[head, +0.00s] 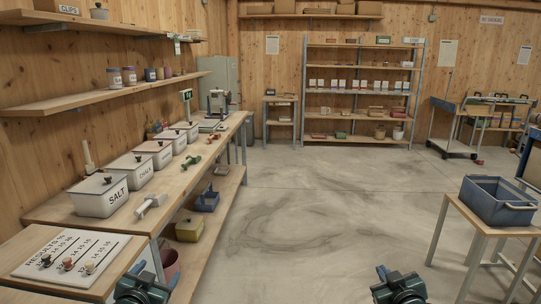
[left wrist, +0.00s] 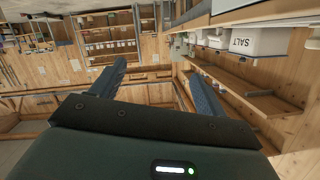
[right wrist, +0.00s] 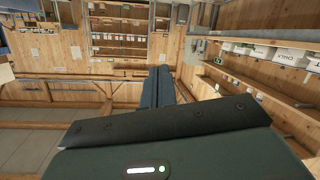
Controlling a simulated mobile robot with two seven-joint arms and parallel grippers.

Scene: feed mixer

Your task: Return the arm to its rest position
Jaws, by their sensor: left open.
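My left gripper (head: 154,274) is at the bottom of the head view, just in front of the near end of the workbench. In the left wrist view its two fingers (left wrist: 158,82) stand wide apart with nothing between them. My right gripper (head: 382,271) is at the bottom right of the head view, over open floor. In the right wrist view its fingers (right wrist: 160,86) are together, and I see nothing held between them. Both grippers are apart from the furniture in the head view.
A blue crate (head: 497,205) stands on a table at right. The floor (head: 310,200) between is clear.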

